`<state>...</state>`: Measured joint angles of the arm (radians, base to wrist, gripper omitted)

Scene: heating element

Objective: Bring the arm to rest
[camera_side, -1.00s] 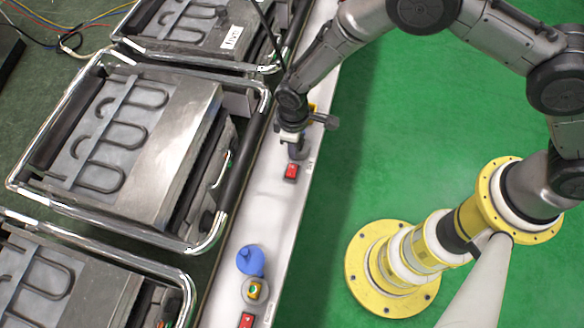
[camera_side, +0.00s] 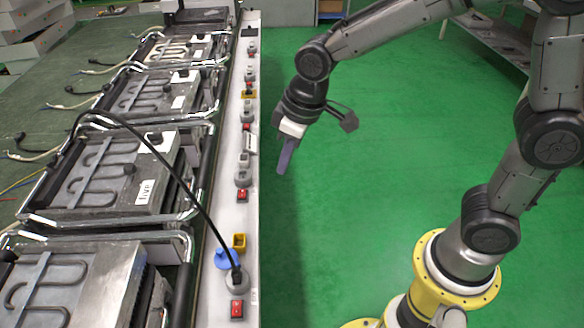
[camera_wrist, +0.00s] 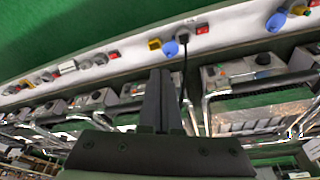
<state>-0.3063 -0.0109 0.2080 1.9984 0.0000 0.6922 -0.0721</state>
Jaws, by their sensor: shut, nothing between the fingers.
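My gripper (camera_side: 287,158) hangs in the air over the green floor, just right of the long white panel (camera_side: 222,196) in the side view. Its fingers are shut with nothing between them and point down. In the wrist view the shut fingers (camera_wrist: 160,98) show at the lower middle, with the panel strip beyond them.
Several heating units with chrome frames stand in a row left of the panel. Red switches (camera_side: 237,308), a yellow cover (camera_side: 239,241) and a blue cap (camera_side: 222,258) sit on the panel. The green floor (camera_side: 380,190) beside my arm is clear.

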